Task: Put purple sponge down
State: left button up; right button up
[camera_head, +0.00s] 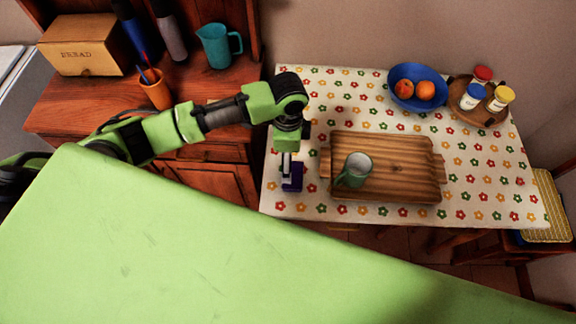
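The purple sponge (292,182) is at the left end of the table with the flowered cloth (375,212), left of the wooden tray. My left gripper (291,172) points down at the sponge, with its fingers at the sponge. It looks shut on the sponge, which shows below and beside the fingers. I cannot tell whether the sponge touches the cloth. My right gripper is not in view.
A wooden tray (410,180) with a green mug (354,171) is close to the right of my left gripper. A blue bowl (401,75) of fruit and a round board with several jars (480,112) are at the back. Cloth between them is clear.

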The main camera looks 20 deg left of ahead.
pick_arm(q)
notch_tip(320, 180, up, 3)
jog(key=shift+r, duration=0.15)
dwell(0.5)
